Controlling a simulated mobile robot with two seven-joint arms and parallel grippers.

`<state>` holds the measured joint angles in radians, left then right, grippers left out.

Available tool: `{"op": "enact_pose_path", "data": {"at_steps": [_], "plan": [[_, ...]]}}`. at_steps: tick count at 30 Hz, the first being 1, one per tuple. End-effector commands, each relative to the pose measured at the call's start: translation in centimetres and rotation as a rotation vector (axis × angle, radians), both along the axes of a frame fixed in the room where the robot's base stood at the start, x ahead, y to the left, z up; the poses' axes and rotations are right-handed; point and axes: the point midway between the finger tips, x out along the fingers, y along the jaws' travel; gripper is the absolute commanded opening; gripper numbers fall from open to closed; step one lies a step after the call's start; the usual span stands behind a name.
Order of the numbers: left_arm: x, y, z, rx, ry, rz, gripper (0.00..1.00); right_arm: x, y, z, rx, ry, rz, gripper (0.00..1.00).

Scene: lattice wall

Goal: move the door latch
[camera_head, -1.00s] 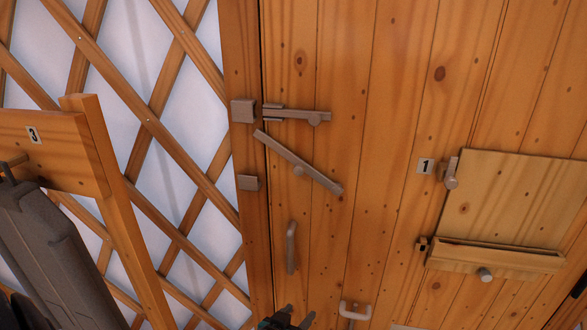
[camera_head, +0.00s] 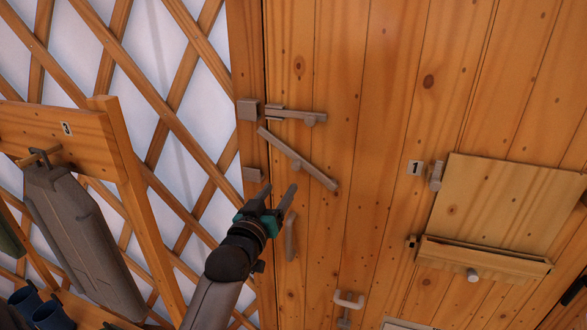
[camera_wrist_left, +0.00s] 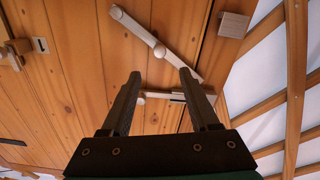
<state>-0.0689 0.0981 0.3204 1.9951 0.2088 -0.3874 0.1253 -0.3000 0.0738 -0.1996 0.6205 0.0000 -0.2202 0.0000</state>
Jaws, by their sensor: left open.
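The door carries a tilted grey bar latch (camera_head: 297,160), running from upper left to lower right with a round pivot near its middle. It also shows in the left wrist view (camera_wrist_left: 138,28), beyond the fingers. A sliding bolt (camera_head: 300,115) with a small knob sits above it, in line with a square block on the frame; in the wrist view the bolt (camera_wrist_left: 160,96) is partly hidden by my fingers. A lower catch block (camera_head: 251,174) is on the door frame. My left gripper (camera_head: 277,191) is open and empty, just below the bar, apparently not touching it. My right gripper is out of view.
A vertical door handle (camera_head: 290,237) is close beside my left gripper. A smaller hook-like handle (camera_head: 347,300) is lower down. A wooden hatch (camera_head: 495,205) is at right. A wooden rack (camera_head: 60,135) with a hanging grey object stands at left before the lattice wall.

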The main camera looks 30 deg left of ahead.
Motion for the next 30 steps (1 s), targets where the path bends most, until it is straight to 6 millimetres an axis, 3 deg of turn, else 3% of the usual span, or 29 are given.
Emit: {"op": "enact_pose_path", "data": {"at_steps": [6, 18, 30], "plan": [[3.7, 0.9, 0.1, 0.001, -0.002, 0.0, 0.61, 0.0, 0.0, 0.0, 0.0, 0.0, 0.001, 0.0], [9.0, 2.2, 0.0, 0.001, -0.001, 0.0, 0.61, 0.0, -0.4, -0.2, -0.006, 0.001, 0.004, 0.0], [10.6, 2.5, 0.0, 0.001, 0.0, 0.0, 0.61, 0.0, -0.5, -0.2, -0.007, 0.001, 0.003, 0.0]]}}
